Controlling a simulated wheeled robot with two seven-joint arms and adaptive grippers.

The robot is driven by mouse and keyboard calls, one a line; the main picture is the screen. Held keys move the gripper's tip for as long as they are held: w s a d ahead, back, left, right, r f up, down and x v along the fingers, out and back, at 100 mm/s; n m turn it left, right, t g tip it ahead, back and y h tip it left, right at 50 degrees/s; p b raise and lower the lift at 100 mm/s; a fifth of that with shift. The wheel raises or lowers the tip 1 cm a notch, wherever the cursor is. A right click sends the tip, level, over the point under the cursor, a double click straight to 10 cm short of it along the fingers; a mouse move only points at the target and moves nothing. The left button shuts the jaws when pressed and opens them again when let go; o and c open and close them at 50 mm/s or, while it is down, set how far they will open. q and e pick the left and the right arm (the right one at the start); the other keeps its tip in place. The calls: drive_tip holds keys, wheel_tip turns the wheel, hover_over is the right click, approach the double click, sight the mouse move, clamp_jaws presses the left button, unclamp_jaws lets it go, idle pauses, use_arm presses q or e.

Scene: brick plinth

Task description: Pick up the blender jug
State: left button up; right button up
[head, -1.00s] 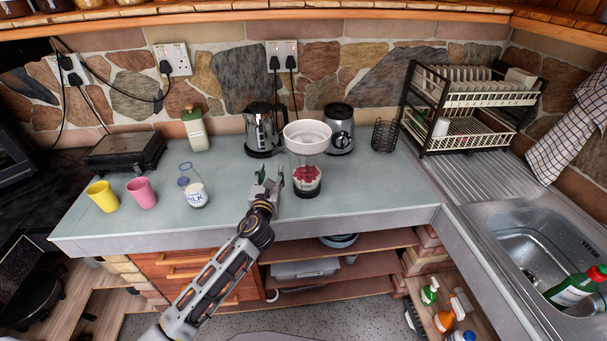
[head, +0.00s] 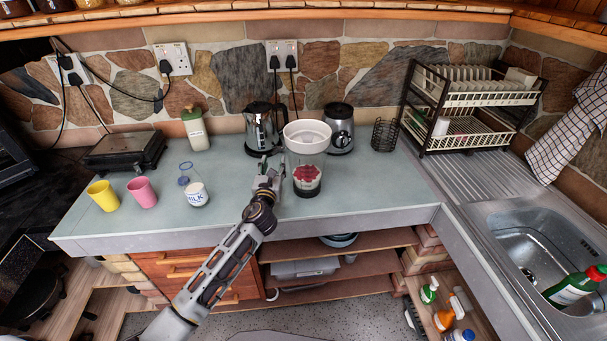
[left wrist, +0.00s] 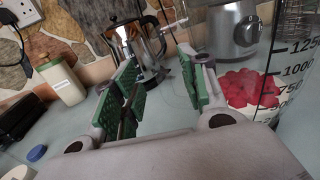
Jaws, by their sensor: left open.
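The blender jug (head: 309,165) stands upright on the worktop, clear-walled, with red berries in its lower part and a wide white top. In the left wrist view the jug (left wrist: 297,75), with its black scale marks, is at the right edge, partly cut off. My left gripper (head: 273,168) is just left of the jug, open and empty. In the left wrist view its green-padded fingers (left wrist: 160,90) stand apart, and the jug is outside them, beyond the right finger. I cannot tell whether that finger touches the jug. My right gripper is not in view.
A steel kettle (head: 261,130) and a silver appliance (head: 340,130) stand behind the jug. A milk bottle (head: 196,194), pink cup (head: 142,192) and yellow cup (head: 103,196) are to the left. A wire holder (head: 384,135) and dish rack (head: 470,110) are to the right. The worktop right of the jug is clear.

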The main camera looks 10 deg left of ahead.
sight(275, 159)
use_arm(q)
drive_tip(key=shift+w+a+f, duration=0.1)
drive_tip(key=shift+w, duration=0.55)
drive_tip(key=shift+w+a+f, duration=0.1)
drive_tip(key=shift+w, duration=0.55)
drive_tip(key=shift+w+a, duration=0.1)
drive_tip(key=shift+w, duration=1.05)
clamp_jaws()
drive_tip(key=shift+r, duration=0.15)
